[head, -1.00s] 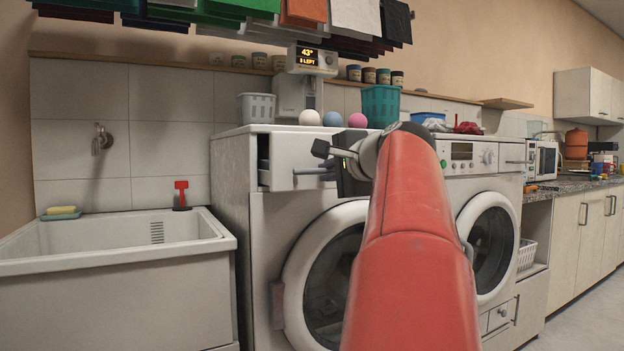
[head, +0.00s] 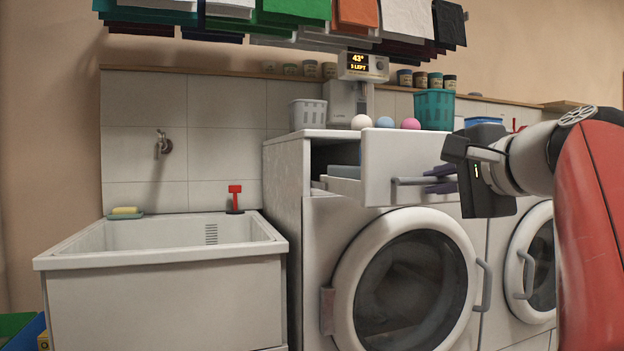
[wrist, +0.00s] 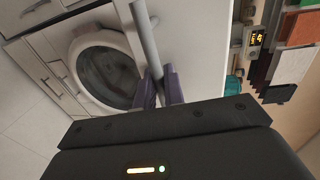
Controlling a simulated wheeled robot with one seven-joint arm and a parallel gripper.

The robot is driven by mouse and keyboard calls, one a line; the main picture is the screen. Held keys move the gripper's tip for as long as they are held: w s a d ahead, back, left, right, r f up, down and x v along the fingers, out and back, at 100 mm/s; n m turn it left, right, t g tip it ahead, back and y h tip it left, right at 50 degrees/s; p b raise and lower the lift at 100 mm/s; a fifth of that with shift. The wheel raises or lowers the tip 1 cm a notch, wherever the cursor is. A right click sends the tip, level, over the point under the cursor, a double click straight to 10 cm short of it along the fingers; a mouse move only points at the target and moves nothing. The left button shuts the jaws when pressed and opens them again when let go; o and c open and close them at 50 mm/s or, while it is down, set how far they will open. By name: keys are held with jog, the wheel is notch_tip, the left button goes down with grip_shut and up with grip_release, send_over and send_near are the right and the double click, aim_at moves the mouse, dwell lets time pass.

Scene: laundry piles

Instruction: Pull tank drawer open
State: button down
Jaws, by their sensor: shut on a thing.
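The tank drawer (head: 392,158) is the white drawer at the top left of the left washing machine. It stands well out from the machine's front, and its dark opening and inner tray (head: 343,172) show on its left side. A grey bar handle (head: 410,183) runs across its front. My gripper (head: 440,180) comes from the right with its purple fingers at the handle. In the wrist view the fingers (wrist: 160,88) are shut on the grey handle bar (wrist: 146,40).
The left machine's round door (head: 412,285) is below the drawer. A sink (head: 165,250) stands at the left. Open space lies before the machines.

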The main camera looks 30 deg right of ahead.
jog(key=c, duration=1.6)
grip_release()
jog(key=shift+s, duration=0.1)
jog(key=v, duration=0.7)
jog(key=shift+s+p, duration=0.3)
jog(key=shift+p, duration=0.1)
jog(key=shift+a+r, duration=0.1)
